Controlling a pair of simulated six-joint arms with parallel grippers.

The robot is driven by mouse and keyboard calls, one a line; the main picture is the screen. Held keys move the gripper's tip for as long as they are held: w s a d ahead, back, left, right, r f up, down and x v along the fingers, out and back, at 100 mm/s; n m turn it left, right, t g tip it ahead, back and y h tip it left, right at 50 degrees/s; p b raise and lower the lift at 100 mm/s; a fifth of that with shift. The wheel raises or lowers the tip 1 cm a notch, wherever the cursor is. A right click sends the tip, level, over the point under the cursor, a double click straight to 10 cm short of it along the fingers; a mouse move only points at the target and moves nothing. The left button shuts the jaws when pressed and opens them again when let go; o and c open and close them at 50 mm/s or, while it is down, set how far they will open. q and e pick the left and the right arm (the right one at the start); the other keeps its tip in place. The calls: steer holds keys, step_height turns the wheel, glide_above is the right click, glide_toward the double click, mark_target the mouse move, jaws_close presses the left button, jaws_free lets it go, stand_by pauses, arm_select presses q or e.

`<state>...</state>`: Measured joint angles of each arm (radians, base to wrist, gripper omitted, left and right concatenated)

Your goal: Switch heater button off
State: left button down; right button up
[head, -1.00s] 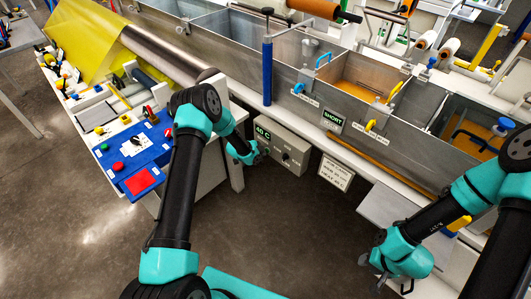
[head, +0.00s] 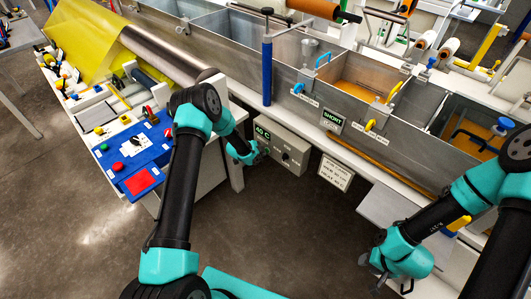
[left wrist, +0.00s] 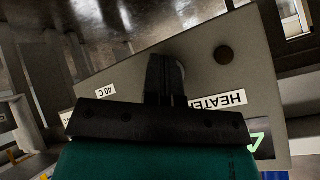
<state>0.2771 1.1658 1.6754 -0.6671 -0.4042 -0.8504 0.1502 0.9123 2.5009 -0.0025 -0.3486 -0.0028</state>
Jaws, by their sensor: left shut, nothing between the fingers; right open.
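The heater control box (head: 288,157) is a grey box on the front of the bath, with a lit green "40 C" display (head: 262,133). My left gripper (head: 264,151) is at the box's left part. In the left wrist view its shut, empty fingers (left wrist: 165,75) are in front of the grey panel (left wrist: 205,60), beside the "HEATER" label (left wrist: 232,99). A round knob or button (left wrist: 181,75) is partly hidden behind the fingertips; I cannot tell whether they touch it. A dark round button (left wrist: 223,54) is further right on the panel. My right gripper (head: 385,279) is open and empty at lower right.
A white notice (head: 336,172) hangs right of the box. A bench with a blue panel (head: 130,155) and red buttons is left. The floor below the box is open.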

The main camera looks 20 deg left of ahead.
arm_select(q)
steer(key=s+a, duration=0.2)
steer(key=s, duration=0.3)
steer(key=shift+s+a, duration=0.25)
steer(key=shift+s, duration=0.05)
stand_by(0.4)
stand_by(1.7)
